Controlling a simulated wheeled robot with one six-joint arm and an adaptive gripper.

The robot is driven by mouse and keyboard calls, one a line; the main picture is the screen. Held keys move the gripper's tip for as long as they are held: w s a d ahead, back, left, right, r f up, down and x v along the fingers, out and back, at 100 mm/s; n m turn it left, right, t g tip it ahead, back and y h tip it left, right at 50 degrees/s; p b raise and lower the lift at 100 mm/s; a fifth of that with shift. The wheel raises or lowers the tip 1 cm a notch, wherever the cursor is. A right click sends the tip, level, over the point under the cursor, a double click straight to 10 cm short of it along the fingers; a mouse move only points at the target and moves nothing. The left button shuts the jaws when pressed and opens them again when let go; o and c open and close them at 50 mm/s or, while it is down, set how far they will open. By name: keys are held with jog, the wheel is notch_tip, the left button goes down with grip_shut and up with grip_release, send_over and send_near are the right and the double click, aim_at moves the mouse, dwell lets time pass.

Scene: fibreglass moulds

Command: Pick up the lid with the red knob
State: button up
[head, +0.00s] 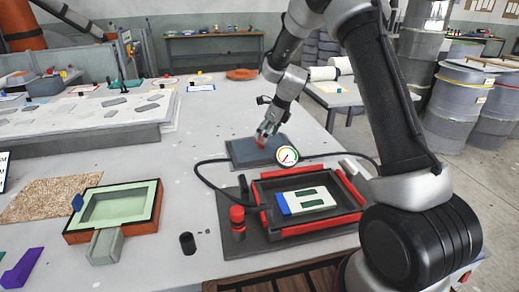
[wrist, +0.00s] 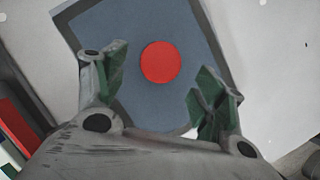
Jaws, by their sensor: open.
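The lid (head: 240,152) is a flat dark blue-grey slab lying on the light table, behind the red-edged mould. In the wrist view the lid (wrist: 130,30) fills the upper middle, with its round red knob (wrist: 161,61) near the centre. My gripper (head: 267,130) is just above the lid in the head view and partly hides the knob. In the wrist view my gripper (wrist: 158,92) is open, with one green-padded finger on each side and the knob a little beyond the line between the tips. I cannot tell whether the fingers touch the lid.
A red-edged mould (head: 308,199) with a gauge (head: 287,156) and black hose stands in front of the lid. A green-lined mould (head: 115,208) is at left.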

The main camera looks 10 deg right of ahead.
jog(key=x, duration=0.4)
jog(key=shift+r, duration=0.1)
